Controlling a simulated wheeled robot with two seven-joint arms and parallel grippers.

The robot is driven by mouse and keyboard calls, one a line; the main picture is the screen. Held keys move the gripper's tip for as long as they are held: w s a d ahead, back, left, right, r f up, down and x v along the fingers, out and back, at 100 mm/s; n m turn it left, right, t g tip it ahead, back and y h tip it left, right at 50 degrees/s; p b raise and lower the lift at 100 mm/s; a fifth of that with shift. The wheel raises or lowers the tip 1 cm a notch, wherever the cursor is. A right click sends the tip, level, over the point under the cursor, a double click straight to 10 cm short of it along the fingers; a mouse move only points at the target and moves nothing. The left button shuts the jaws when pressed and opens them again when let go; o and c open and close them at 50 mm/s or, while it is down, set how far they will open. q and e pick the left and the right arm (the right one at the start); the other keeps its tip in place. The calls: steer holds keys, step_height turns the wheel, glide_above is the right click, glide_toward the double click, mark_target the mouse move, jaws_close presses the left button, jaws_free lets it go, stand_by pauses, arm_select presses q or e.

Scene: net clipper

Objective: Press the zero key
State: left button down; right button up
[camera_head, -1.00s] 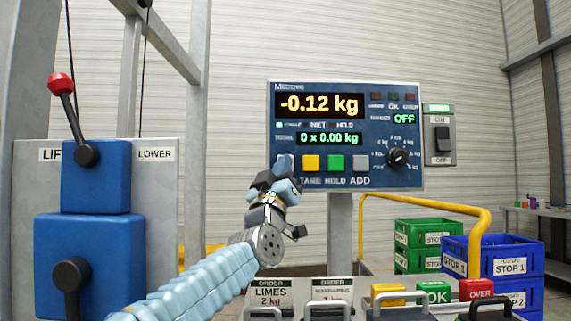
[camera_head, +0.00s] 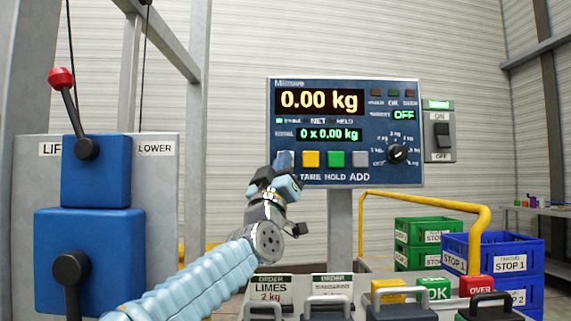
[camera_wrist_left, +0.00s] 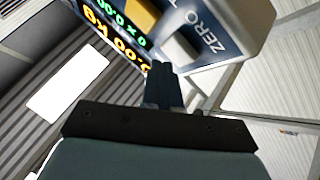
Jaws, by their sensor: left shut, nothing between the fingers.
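The scale panel (camera_head: 345,178) stands on a post and its big display (camera_head: 319,101) reads 0.00 kg. The pale zero key (camera_head: 286,158) is at the left end of the key row, beside the yellow key (camera_head: 311,159). My left gripper (camera_head: 279,170) is shut and empty, just below and in front of the zero key, partly covering its label. In the left wrist view, the shut fingertips (camera_wrist_left: 160,73) are close to the pale key (camera_wrist_left: 182,46) by the word ZERO. I cannot tell whether they touch it. My right gripper is not in view.
Green (camera_head: 336,159) and grey (camera_head: 361,159) keys and a black knob (camera_head: 397,153) are farther right on the panel. A blue lift lever box (camera_head: 97,185) stands left. Order cards, OK and OVER blocks are below. Blue crates (camera_head: 510,245) and a yellow rail (camera_head: 485,235) are right.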

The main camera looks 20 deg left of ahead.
arm_select(q)
steer(key=shift+s, duration=0.15)
steer(key=shift+s+d+b, duration=0.25)
steer(key=shift+s+b, duration=0.1)
steer(key=shift+s, duration=0.45)
steer(key=shift+s+d+b, duration=0.25)
steer(key=shift+s+b, duration=0.1)
steer(key=shift+s, duration=0.45)
steer(key=shift+s+d+b, duration=0.25)
steer(key=shift+s+b, duration=0.1)
steer(key=shift+s, duration=0.45)
